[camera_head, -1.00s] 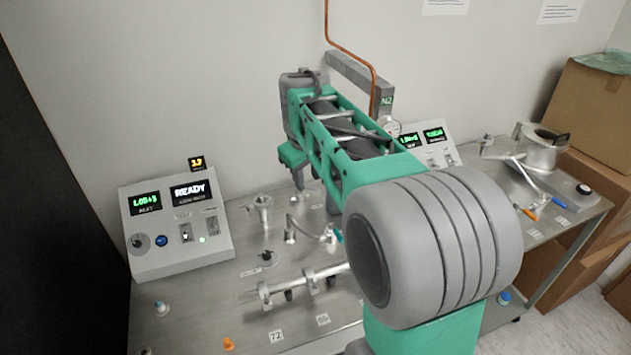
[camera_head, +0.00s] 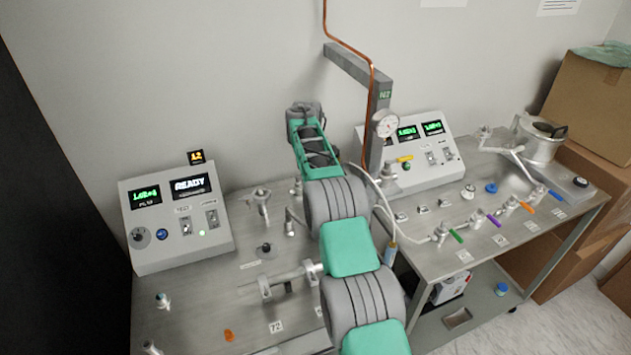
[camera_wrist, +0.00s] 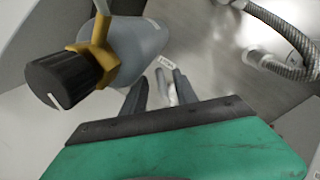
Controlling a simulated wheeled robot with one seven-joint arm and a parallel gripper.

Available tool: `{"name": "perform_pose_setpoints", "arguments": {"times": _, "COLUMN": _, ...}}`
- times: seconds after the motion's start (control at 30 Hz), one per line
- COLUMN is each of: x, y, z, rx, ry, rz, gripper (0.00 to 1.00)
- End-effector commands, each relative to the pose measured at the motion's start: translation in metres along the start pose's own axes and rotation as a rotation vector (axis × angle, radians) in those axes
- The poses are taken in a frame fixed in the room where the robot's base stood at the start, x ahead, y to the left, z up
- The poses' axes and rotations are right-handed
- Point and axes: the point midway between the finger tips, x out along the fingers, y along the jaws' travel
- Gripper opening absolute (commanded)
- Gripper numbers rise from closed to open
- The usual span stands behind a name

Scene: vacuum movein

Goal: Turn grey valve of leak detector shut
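In the head view a grey console (camera_head: 180,228) with a lit READY display stands at the left of the steel bench; I cannot tell surely that it is the leak detector. My gripper (camera_wrist: 161,90) shows in the wrist view with its two dark fingers apart. A pale rod-like part and a small label show between and beyond the fingers; I cannot tell whether it is the grey valve. A black knob (camera_wrist: 63,82) with a white line, on a brass fitting (camera_wrist: 101,57), is close at the left of the fingers. My arm hides the gripper in the head view.
A second console (camera_head: 413,155) and a post (camera_head: 356,72) with a gauge (camera_head: 387,124) stand behind my arm. A row of valves with coloured handles (camera_head: 494,220) lies on the right bench. A braided hose (camera_wrist: 278,24) crosses the wrist view's upper right.

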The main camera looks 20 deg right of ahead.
Motion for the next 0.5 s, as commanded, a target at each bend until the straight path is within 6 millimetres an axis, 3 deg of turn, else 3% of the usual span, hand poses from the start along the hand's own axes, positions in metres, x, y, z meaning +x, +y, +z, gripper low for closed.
{"name": "perform_pose_setpoints", "arguments": {"times": 0.13, "x": 0.0124, "y": 0.0008, "z": 0.0000, "rx": 0.001, "ry": 0.001, "rz": 0.001, "gripper": 0.35}}
{"name": "perform_pose_setpoints", "arguments": {"times": 0.37, "x": 0.0142, "y": 0.0005, "z": -0.0002, "rx": 0.001, "ry": 0.001, "rz": 0.001, "gripper": 0.35}}
{"name": "perform_pose_setpoints", "arguments": {"times": 0.5, "x": 0.0140, "y": 0.0004, "z": -0.0003, "rx": 0.001, "ry": 0.001, "rz": 0.001, "gripper": 0.24}}
